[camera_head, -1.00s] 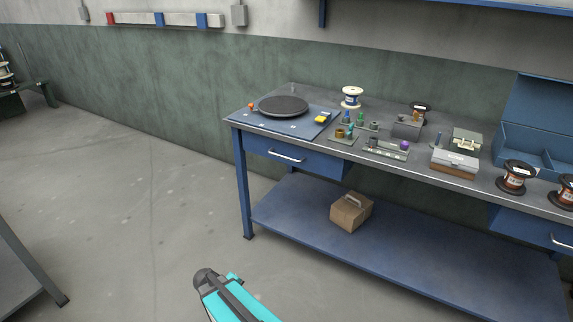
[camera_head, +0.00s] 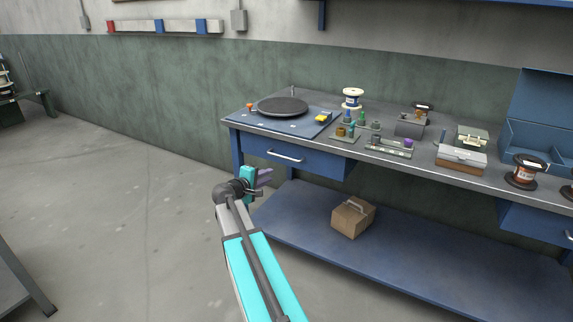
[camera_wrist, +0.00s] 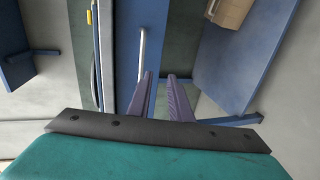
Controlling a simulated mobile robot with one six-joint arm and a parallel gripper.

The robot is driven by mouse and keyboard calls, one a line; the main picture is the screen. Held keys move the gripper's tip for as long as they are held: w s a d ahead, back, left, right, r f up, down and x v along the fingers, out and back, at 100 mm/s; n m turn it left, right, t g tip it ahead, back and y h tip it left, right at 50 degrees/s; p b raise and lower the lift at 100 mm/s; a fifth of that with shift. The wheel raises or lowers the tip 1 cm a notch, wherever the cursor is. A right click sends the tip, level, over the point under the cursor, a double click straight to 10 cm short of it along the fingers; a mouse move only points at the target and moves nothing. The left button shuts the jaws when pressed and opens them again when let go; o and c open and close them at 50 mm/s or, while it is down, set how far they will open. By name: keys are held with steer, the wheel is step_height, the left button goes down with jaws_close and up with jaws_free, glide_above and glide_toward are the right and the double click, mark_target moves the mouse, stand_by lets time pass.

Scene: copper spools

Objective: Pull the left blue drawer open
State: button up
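The left blue drawer (camera_head: 310,163) sits closed under the left part of the workbench, with a pale bar handle (camera_head: 285,156) across its front. In the wrist view the drawer front (camera_wrist: 124,40) shows turned, with its handle (camera_wrist: 142,50) upright just ahead and left of the fingertips. My gripper (camera_head: 268,176) is in front of and below the drawer, left of the handle in the head view. Its two purple fingers (camera_wrist: 161,76) are apart with nothing between them. The handle seems clear of the fingers; the exact distance is hard to tell.
The workbench top (camera_head: 428,160) carries a turntable (camera_head: 283,107), spools and small parts. A cardboard box (camera_head: 353,217) stands on the lower blue shelf (camera_head: 410,250). A second drawer (camera_head: 530,224) is at the right. The floor to the left is open.

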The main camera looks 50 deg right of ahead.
mark_target(287, 158)
steer(key=d+r, duration=0.2)
steer(key=r, duration=0.1)
steer(key=shift+w+r+h, duration=0.1)
steer(key=shift+r+h, duration=0.05)
steer(key=shift+h, duration=0.25)
steer(key=shift+x, duration=6.85)
steer(key=shift+w, duration=0.1)
steer(key=shift+c, duration=0.5)
jaws_close()
